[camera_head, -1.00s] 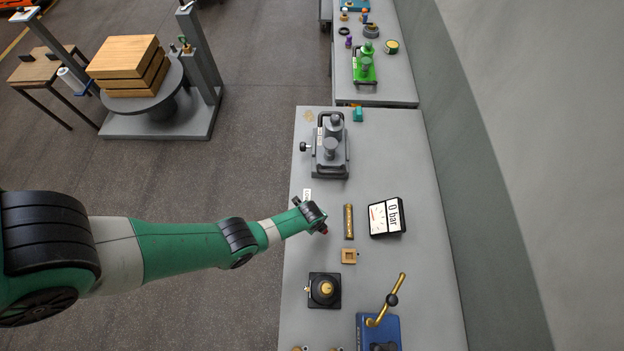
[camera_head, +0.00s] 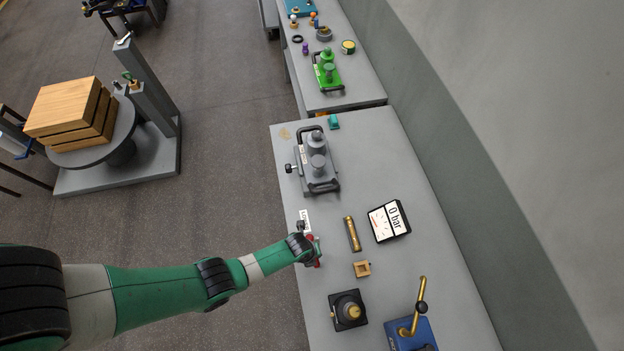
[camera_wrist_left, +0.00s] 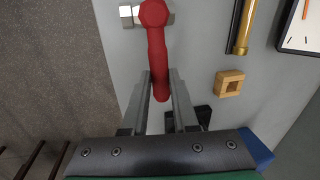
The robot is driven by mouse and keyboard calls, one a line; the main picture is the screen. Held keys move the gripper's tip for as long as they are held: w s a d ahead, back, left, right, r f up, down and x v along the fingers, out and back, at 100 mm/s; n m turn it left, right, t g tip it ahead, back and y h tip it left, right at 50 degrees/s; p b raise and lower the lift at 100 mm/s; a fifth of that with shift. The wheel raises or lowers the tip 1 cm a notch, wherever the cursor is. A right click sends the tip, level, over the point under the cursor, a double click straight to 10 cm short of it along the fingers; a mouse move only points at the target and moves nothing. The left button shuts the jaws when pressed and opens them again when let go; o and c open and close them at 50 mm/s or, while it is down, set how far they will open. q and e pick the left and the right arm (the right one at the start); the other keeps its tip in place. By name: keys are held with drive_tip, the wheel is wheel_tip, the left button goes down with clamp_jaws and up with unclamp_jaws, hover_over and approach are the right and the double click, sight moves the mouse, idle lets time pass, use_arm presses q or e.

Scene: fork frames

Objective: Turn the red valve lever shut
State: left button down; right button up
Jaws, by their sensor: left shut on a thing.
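The red valve lever (camera_wrist_left: 158,48) is in the left wrist view. Its rounded hub sits over a metal fitting (camera_wrist_left: 128,14) on the grey bench, and its handle points down the picture between my fingers. My left gripper (camera_wrist_left: 160,78) is shut on the handle, with one finger on each side. In the head view, my left gripper (camera_head: 312,250) is at the bench's left edge, and only bits of the red lever (camera_head: 317,263) show beside it. The rest of the lever is hidden by the gripper there. My right gripper is not in view.
A gauge display (camera_head: 389,221) reading "0 bar" stands right of a brass tube (camera_head: 353,234). A small brass-coloured square block (camera_head: 362,269) and a black-based device (camera_head: 347,310) are nearer. A blue unit with a brass lever (camera_head: 411,334) is front right. A grey device (camera_head: 318,165) stands farther back.

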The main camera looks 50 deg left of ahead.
use_arm(q)
drive_tip(key=shift+s+m, duration=0.15)
drive_tip(key=shift+m, duration=0.15)
drive_tip(key=c, duration=0.7)
unclamp_jaws()
